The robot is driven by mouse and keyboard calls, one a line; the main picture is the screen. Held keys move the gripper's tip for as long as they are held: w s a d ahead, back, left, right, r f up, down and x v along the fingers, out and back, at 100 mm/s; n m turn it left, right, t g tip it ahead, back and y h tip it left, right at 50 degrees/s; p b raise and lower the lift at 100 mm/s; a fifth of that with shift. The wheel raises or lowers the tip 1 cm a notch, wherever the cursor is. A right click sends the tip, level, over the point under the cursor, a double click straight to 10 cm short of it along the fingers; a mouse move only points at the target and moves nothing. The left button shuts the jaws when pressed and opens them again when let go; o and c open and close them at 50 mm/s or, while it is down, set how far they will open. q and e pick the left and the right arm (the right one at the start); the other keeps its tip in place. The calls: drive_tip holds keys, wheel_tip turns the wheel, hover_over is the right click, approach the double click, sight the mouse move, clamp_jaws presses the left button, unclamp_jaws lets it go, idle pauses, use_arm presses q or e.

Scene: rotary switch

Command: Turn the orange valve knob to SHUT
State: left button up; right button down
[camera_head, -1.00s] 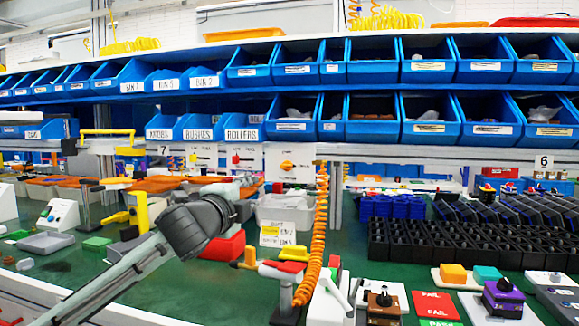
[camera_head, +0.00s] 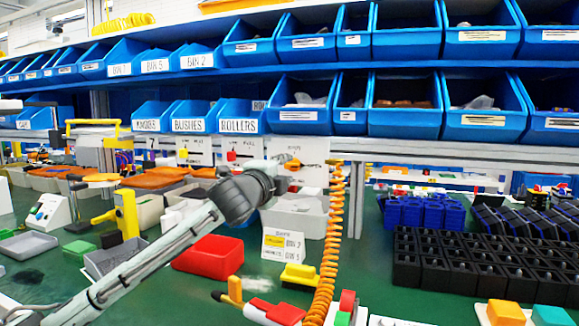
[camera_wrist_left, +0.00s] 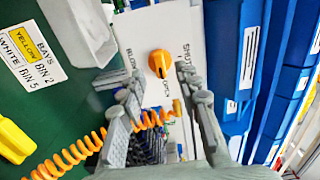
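The orange valve knob (camera_wrist_left: 160,63) sits on a white panel (camera_wrist_left: 178,22) with OPEN, SHUT and BLOW lettering around it. In the left wrist view a dark mark on the knob seems to point toward OPEN. My left gripper (camera_wrist_left: 158,86) is open, its two grey fingers on either side of the line to the knob, with nothing between them. The knob appears just beyond the fingertips; I cannot tell whether they touch it. In the head view my left gripper (camera_head: 284,172) is in front of the panel (camera_head: 312,150) and hides most of the knob. My right gripper is not in view.
Blue bins (camera_head: 238,117) line the shelves above and beside the panel. An orange coiled hose (camera_head: 328,240) hangs just right of it. A white bin (camera_head: 296,220) and a label card (camera_head: 283,245) are below.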

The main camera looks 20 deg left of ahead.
sight(291, 167)
use_arm(q)
drive_tip(key=shift+w, duration=1.5)
clamp_jaws()
